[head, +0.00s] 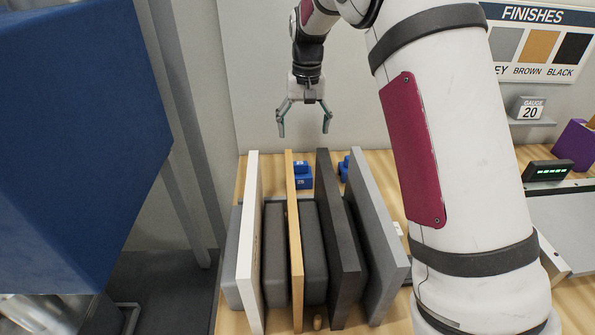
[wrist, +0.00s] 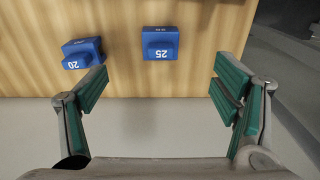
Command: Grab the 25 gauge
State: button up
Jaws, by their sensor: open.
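The 25 gauge (wrist: 160,43) is a small blue block with a raised part and a white number. It lies on the wooden table, roughly centred ahead of my fingers in the wrist view. In the head view the same blue block (head: 302,177) shows behind the boards, its lower part partly covered. My gripper (head: 304,130) is open and empty, pointing down above and behind it. In the wrist view my gripper (wrist: 161,82) has its green-padded fingers spread wide, with the gauge beyond the tips. A second blue block, the 20 gauge (wrist: 83,53), lies to its left.
Upright boards stand in front of the gauges: white (head: 249,245), wood-coloured (head: 294,240), black (head: 340,240) and grey (head: 379,235), with dark grey blocks between them. A wall (head: 260,60) rises behind the table. A gauge sign reading 20 (head: 530,108) is at right.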

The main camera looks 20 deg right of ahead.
send_near(299, 163)
jog(key=shift+a+f+g, duration=0.1)
jog(key=shift+f+g, duration=0.1)
jog(key=shift+g, duration=0.1)
jog(key=shift+w+f, duration=0.15)
jog(key=shift+f, duration=0.2)
notch_tip(299, 163, down, 8)
jog(key=shift+f+p, duration=0.1)
jog(key=shift+p, duration=0.75)
jog(key=shift+w+f+p, duration=0.2)
jog(key=shift+f+p, duration=0.55)
jog(key=shift+f, duration=1.9)
jog(key=c, duration=1.3)
